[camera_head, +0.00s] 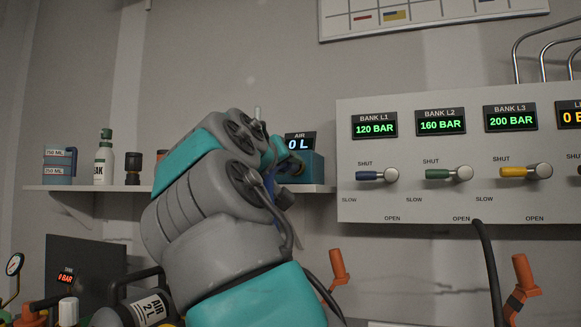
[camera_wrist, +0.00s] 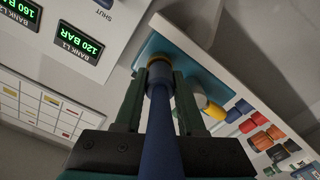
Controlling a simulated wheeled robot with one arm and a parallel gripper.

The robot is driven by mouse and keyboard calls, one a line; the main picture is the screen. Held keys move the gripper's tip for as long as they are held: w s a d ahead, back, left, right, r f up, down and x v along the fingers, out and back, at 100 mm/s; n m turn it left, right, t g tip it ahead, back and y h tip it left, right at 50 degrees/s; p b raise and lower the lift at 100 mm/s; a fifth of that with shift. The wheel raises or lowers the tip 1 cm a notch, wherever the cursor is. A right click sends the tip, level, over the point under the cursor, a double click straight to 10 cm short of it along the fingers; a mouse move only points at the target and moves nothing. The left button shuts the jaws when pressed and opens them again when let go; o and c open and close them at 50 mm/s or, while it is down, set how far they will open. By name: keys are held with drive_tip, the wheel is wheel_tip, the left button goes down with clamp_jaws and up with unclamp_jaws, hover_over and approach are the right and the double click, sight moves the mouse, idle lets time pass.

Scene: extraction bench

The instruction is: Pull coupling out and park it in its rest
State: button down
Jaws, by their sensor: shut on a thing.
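In the wrist view a blue coupling (camera_wrist: 165,125) with a tan ring (camera_wrist: 159,74) near its far end lies between the two dark green fingers of my gripper (camera_wrist: 160,82), which is shut on it. Its tip points at a teal box (camera_wrist: 192,78); I cannot tell whether it is seated there or just in front. In the head view this teal box (camera_head: 312,166) stands on the shelf under a display reading AIR 0 L (camera_head: 299,144). My arm hides most of the gripper and coupling there. I cannot identify the rest for certain.
A grey panel (camera_head: 420,205) with bank displays and coloured valve levers is at right. The shelf (camera_head: 75,188) holds a jug (camera_head: 60,165), a bottle (camera_head: 104,160) and small jars. Orange upright pieces (camera_head: 338,268) stand below the panel, near a dark hose (camera_head: 488,262). An AIR 2 L cylinder (camera_head: 150,308) is lower left.

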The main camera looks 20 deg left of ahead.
drive_tip(key=shift+s, duration=0.25)
drive_tip(key=shift+s+a+b, duration=0.1)
drive_tip(key=shift+s+b, duration=0.25)
drive_tip(key=shift+s, duration=0.7)
drive_tip(key=shift+s+a, duration=0.1)
drive_tip(key=shift+s, duration=1.15)
